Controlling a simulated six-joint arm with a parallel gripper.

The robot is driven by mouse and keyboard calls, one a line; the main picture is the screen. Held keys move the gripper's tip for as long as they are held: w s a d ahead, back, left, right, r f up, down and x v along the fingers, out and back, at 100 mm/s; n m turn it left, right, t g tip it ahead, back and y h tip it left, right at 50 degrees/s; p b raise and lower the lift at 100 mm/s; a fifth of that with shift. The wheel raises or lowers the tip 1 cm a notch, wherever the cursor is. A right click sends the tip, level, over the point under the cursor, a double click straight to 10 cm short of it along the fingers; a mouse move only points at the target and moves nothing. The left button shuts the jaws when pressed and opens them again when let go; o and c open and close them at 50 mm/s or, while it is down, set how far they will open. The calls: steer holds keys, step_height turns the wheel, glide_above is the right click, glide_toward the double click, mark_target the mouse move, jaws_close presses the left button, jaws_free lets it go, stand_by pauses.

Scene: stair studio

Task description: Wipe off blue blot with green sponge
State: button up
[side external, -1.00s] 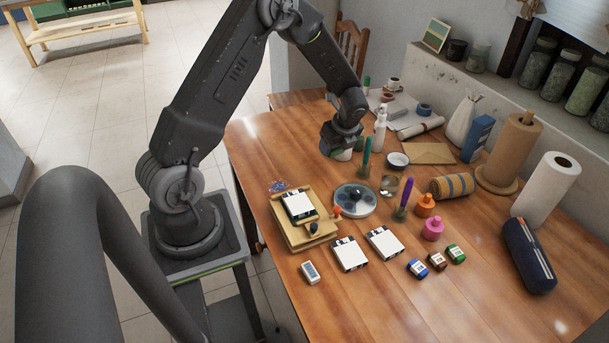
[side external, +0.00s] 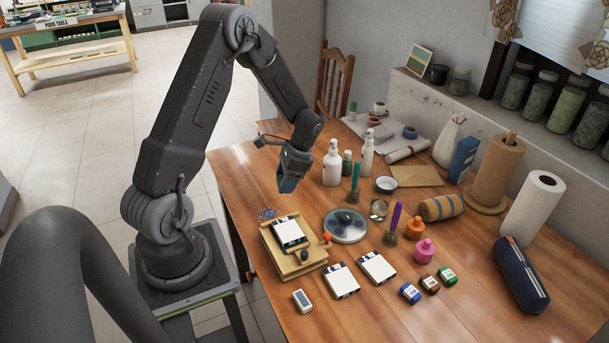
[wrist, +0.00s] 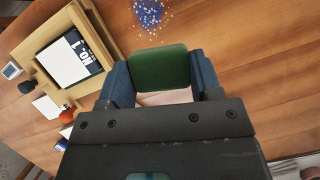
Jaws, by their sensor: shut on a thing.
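The green sponge (wrist: 160,70) is held between the two blue fingers of my gripper (wrist: 162,80) in the wrist view. A pale layer shows at its near side. In the side view my gripper (side external: 289,182) hangs above the table's left part, and the sponge is hard to make out there. The blue blot (side external: 268,213) is a speckled patch on the wood behind the wooden tray. In the wrist view the blot (wrist: 148,12) lies at the top edge, ahead of the sponge and apart from it.
The wooden tray (side external: 301,268) with a white-topped block stands close to the blot. Bare wood (wrist: 255,60) lies right of the blot in the wrist view.

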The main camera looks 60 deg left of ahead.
mark_target(276, 212)
steer(key=s+n+h, duration=0.1)
steer(key=s+n, duration=0.1)
steer(key=n, duration=0.1)
steer(key=shift+s+d+r, duration=0.1)
steer(key=shift+s, duration=0.05)
steer(key=shift+n+h, duration=0.3)
steer(key=shift+n, duration=0.2)
steer(key=shift+s+d+f, duration=0.1)
steer(key=shift+f, duration=1.9)
steer(key=shift+s+f, duration=0.1)
steer(key=shift+f, duration=1.85)
steer(key=shift+s+r, duration=0.1)
steer(key=shift+s, duration=0.2)
steer(key=shift+c, duration=0.7)
steer(key=shift+s+f, duration=0.2)
steer(key=shift+s, duration=2.85)
steer(key=shift+w, duration=3.25)
steer(key=shift+w+r, duration=0.15)
steer(key=shift+w, duration=0.1)
step_height(276, 212, up, 8)
steer(key=shift+s, duration=0.1)
